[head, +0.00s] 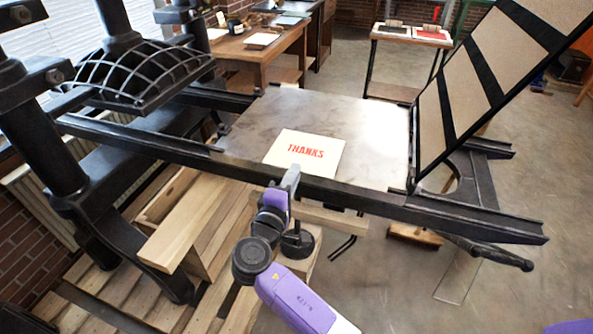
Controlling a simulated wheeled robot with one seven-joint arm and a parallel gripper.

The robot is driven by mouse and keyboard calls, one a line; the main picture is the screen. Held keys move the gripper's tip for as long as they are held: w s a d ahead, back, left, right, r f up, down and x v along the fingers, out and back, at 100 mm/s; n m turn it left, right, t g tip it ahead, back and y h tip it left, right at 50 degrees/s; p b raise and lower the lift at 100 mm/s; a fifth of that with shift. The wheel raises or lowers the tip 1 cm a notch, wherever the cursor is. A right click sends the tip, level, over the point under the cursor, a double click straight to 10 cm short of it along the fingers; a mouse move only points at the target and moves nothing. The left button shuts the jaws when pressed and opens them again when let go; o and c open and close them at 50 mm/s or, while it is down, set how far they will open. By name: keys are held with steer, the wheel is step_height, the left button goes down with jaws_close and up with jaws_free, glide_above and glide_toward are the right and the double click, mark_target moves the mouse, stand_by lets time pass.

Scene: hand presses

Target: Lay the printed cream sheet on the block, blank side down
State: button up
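The cream sheet (323,149) shows its printed side up, with THANKS in red letters readable from my side. It looks flat and level over the front part of the grey metal press bed (360,118). No separate block shows; whether one is under the sheet is hidden. My gripper (293,170) is at the sheet's near edge, over the front rail, pointing away from me. Its fingertips meet or overlap that edge. The fingers are seen edge-on, so I cannot tell if they are shut on the sheet.
The black hinged frame (470,85) with tan panels stands raised at the right. The press head (135,75) hangs at the left. A black rail (370,200) runs along the bed's front. Wooden crates (190,215) stand below left. Tables (262,50) stand behind.

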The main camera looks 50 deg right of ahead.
steer(key=shift+x, duration=0.95)
jaws_close()
step_height(320, 180, up, 3)
steer(key=shift+p, duration=1.05)
steer(key=s+a+r+p, duration=0.2)
steer(key=a+r+p, duration=0.1)
steer(key=a, duration=0.3)
steer(key=shift+s+a, duration=0.2)
steer(key=shift+a, duration=0.15)
